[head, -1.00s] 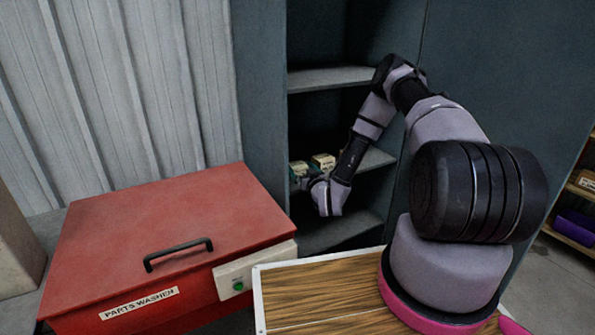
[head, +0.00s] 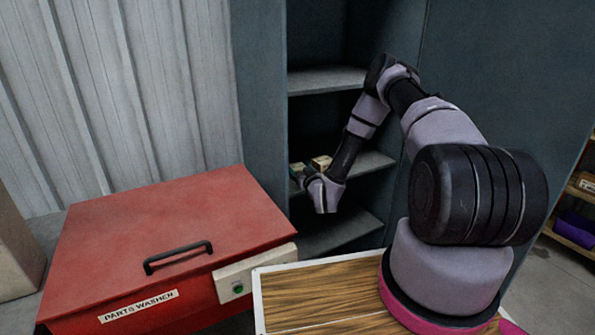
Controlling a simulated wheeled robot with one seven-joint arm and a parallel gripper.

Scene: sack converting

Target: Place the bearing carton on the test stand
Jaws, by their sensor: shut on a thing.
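My gripper (head: 302,176) is at the middle shelf of the open grey cabinet, its fingers partly hidden behind its own wrist. It is shut on a small carton (head: 296,168) with a teal side, at the left of that shelf. I cannot read its label or tell whether it rests on the shelf or is lifted. A second small carton (head: 320,162), tan and pale, stands just to the right of it. I cannot make out a test stand in this view.
The cabinet's shelves (head: 326,80) above and below enclose the arm, with tall side walls. A red parts washer (head: 165,225) with a closed lid and black handle stands at left front. A wood-topped surface (head: 315,295) lies beneath my arm. Shelving with boxes (head: 575,225) is at far right.

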